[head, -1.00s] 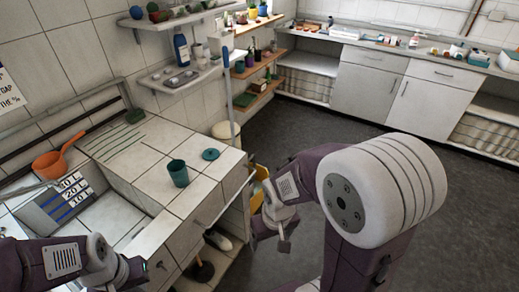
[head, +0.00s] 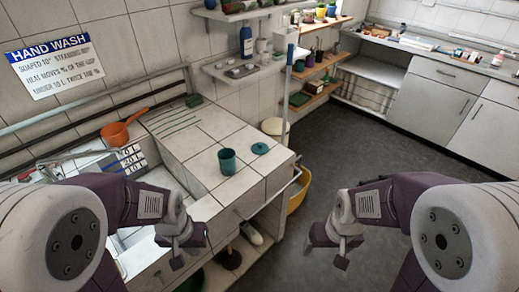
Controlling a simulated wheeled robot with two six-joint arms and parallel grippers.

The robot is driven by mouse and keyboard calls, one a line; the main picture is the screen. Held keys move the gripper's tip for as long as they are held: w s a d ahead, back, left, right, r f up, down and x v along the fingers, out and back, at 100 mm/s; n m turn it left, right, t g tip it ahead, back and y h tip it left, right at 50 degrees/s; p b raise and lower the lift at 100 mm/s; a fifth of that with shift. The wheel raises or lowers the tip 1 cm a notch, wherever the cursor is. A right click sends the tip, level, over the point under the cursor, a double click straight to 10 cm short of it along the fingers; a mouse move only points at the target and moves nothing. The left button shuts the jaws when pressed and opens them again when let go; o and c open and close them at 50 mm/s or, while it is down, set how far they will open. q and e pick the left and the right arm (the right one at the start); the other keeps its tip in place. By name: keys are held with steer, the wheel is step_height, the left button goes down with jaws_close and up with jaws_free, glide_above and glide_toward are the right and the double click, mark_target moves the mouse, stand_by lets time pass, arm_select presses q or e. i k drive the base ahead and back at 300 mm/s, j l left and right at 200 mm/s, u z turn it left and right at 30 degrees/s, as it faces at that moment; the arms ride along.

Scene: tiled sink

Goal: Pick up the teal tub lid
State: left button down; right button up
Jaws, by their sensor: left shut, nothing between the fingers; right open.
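The teal tub lid (head: 260,148) is a small round disc with a knob. It lies flat on the white tiled counter (head: 205,180), near its right end. The teal tub (head: 227,161) stands upright and open just left of the lid, apart from it. My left gripper (head: 178,258) is shut and empty, in front of the counter and lower left of the tub. My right gripper (head: 341,257) is open and empty over the floor, to the right of the counter and well apart from the lid.
An orange pan (head: 115,134) rests by the sink at the left. A yellow tub (head: 299,190) stands beside the counter's right end. Dark floor (head: 370,150) is clear at the right.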

mark_target(261, 148)
steer(key=i+l+u, duration=0.25)
steer(key=u, duration=0.2)
steer(key=i+l+u, duration=0.2)
steer(key=l+u, duration=0.2)
steer(key=i+l+u, duration=0.15)
steer(key=l+u, duration=1.55)
steer(key=l, duration=0.2)
